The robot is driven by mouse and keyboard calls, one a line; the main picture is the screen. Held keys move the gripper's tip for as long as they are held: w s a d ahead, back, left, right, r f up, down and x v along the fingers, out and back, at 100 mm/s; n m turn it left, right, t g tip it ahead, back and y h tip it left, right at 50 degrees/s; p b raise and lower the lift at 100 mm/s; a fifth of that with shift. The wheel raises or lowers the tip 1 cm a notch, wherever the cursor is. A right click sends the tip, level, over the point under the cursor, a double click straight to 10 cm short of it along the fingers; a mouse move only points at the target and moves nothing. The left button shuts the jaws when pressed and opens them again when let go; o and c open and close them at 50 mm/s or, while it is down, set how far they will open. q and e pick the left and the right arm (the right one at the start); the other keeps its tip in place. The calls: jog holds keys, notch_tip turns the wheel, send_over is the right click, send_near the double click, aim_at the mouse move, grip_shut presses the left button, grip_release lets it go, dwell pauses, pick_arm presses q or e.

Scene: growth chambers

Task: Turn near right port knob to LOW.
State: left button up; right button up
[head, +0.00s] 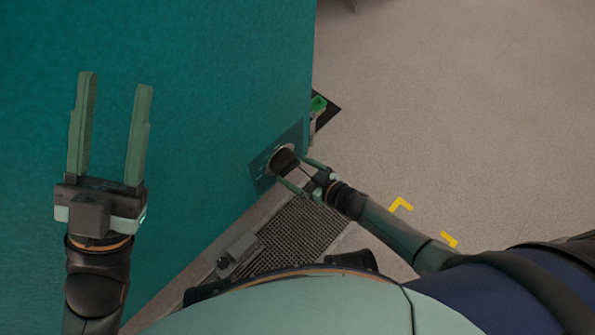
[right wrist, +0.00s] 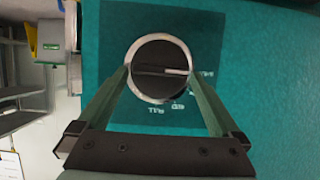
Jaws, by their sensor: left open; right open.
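The port knob (head: 284,161) is dark and round, set on a dark teal plate (head: 262,172) on the side of the teal chamber. In the right wrist view the knob (right wrist: 160,66) has a pale ring around it and a light pointer line aimed to the right of the picture. Small labels on the plate (right wrist: 205,40) are too blurred and turned to read surely. My right gripper (head: 296,174) is open, its fingers on either side of the knob; contact cannot be told. My left gripper (head: 115,85) is open and empty over the teal surface at the left.
The large teal chamber wall (head: 200,70) fills the left. A dark grille (head: 300,235) lies below the knob. A green-topped part (head: 318,104) sits beyond the plate at the chamber's edge. Pale floor with yellow corner marks (head: 401,204) is open at the right.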

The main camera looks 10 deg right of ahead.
jog(key=c, duration=1.1)
jog(key=shift+o, duration=0.2)
